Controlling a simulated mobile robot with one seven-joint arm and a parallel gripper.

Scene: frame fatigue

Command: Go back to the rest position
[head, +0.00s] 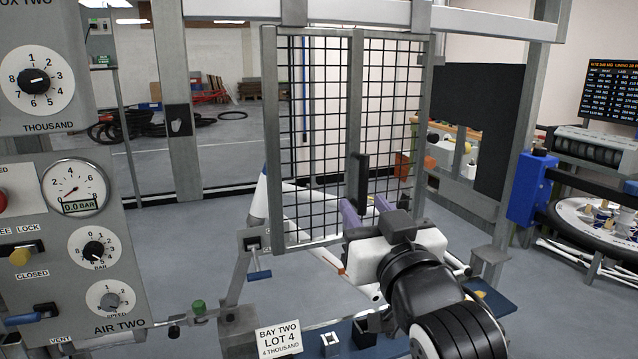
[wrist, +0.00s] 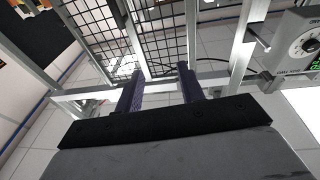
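My gripper (head: 364,202) is in front of the mesh guard in the head view, with its white body and dark wrist at the lower right. Its two purple fingers are apart, and they also show in the wrist view (wrist: 160,80). No held object shows between them. The mesh guard (head: 308,130) is a grey frame with black wire and a middle upright carrying a dark handle (head: 360,180). The handle appears just above the fingers in the head view; whether they touch it I cannot tell.
A control panel (head: 70,245) with dials and a gauge (head: 75,187) stands at the left. A blue-posted round fixture (head: 605,222) is at the right. Grey floor (head: 215,260) shows beyond the frame.

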